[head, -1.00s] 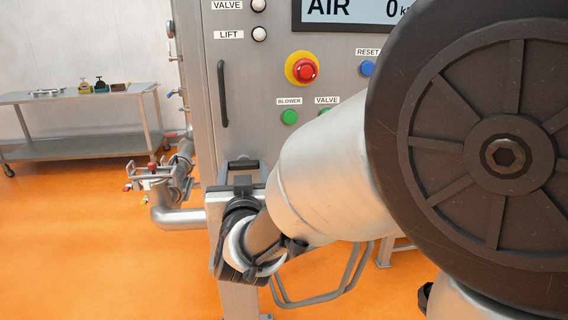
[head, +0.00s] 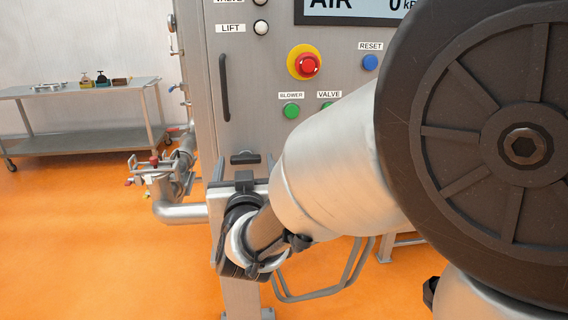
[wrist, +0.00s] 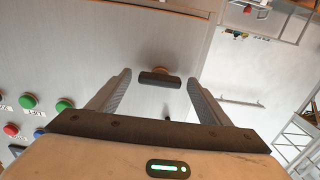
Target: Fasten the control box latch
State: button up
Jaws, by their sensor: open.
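The control box (head: 270,110) is a grey metal cabinet with labelled buttons and a display. Its latch (head: 245,157) is a dark bar-shaped knob low on the front, and in this view it lies level. My gripper (head: 243,168) is just below and in front of it, largely hidden behind my wrist. In the wrist view the latch (wrist: 160,79) shows between my two open fingers (wrist: 159,86), with a gap on each side. Neither finger visibly touches it.
A dark vertical door handle (head: 223,91) is above the latch on the left. A red emergency stop (head: 308,64) and green buttons (head: 291,110) are to the right. Pipework (head: 178,205) stands at left, a metal cart (head: 80,140) further back. Orange floor is open at left.

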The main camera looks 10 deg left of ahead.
jog(key=b+v, duration=0.8)
jog(key=v, duration=0.9)
jog(key=shift+b, duration=0.35)
jog(key=shift+a, duration=0.1)
